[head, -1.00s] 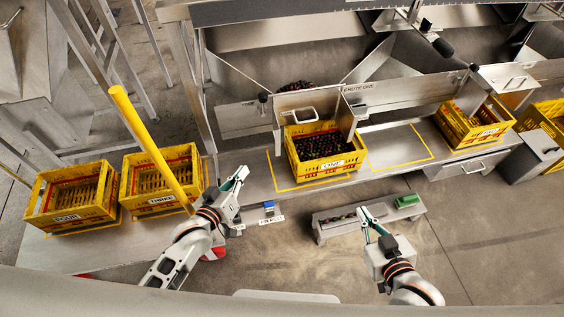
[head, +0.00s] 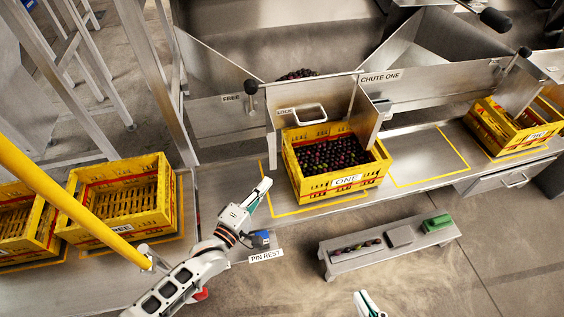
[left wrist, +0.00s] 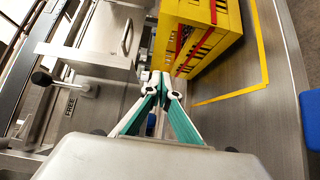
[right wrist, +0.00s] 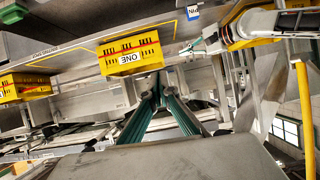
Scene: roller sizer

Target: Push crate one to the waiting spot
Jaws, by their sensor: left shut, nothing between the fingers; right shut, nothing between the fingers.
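Crate one (head: 345,184) is yellow with a "ONE" label and holds dark round fruit. It sits on the metal bench inside a yellow taped outline, under chute one. It also shows in the left wrist view (left wrist: 205,50) and the right wrist view (right wrist: 131,62). My right gripper (head: 362,294) is shut and empty at the bottom edge of the head view, well in front of the bench.
A crate marked "TWO" (head: 500,130) stands at the right end of the bench. Crate three (head: 122,222) and another crate stand at the left. A yellow post (head: 60,200) crosses the left side. A low shelf (head: 345,268) stands in front. A blue item (head: 260,239) sits by "PIN REST".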

